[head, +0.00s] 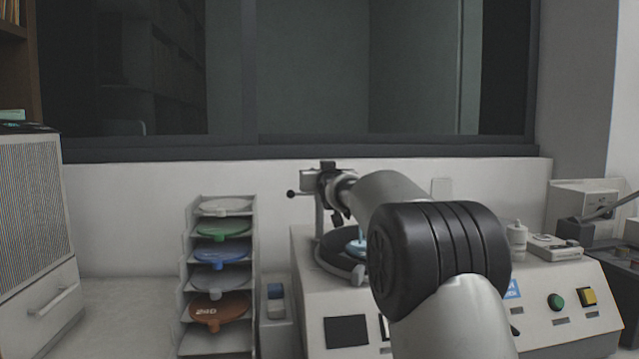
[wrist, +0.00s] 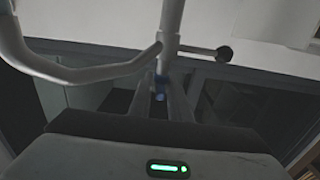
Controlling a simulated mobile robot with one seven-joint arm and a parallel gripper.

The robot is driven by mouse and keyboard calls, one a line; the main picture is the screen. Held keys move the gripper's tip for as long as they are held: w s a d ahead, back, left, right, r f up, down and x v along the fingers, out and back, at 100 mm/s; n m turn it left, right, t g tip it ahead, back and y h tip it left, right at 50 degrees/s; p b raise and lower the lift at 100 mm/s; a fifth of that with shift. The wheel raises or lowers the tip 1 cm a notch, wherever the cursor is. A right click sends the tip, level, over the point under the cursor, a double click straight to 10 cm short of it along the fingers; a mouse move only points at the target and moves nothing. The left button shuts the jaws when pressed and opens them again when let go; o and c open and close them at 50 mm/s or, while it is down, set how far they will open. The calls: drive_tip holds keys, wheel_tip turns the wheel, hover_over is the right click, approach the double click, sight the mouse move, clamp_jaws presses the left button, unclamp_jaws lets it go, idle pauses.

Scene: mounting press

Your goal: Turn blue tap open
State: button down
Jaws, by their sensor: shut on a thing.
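In the wrist view the two fingers of my gripper (wrist: 160,100) are closed in on a small dark blue piece, the blue tap (wrist: 160,88), with little of it showing between them. A grey upright pole (wrist: 171,25) stands just beyond the fingertips. In the head view my arm reaches to the mounting press (head: 312,280) and covers much of it. A small pale blue part (head: 358,241) shows beside my arm over the press's round dark ring; I cannot tell whether it is the same tap. The tap's turn angle is not clear.
A side rod with a black knob (wrist: 224,53) and a curved grey pipe (wrist: 80,72) are close to my gripper. A rack (head: 187,300) of coloured discs stands left of the press. Green button (head: 555,301) and yellow switch (head: 587,296) sit on its right front.

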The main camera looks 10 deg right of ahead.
drive_tip(key=shift+f, duration=0.25)
drive_tip(key=c, duration=1.9)
unclamp_jaws()
drive_tip(key=shift+o, duration=0.2)
drive_tip(key=shift+r, duration=0.2)
drive_tip(key=shift+s, duration=0.2)
drive_tip(key=s, duration=1.7)
drive_tip(key=shift+s+d, duration=0.1)
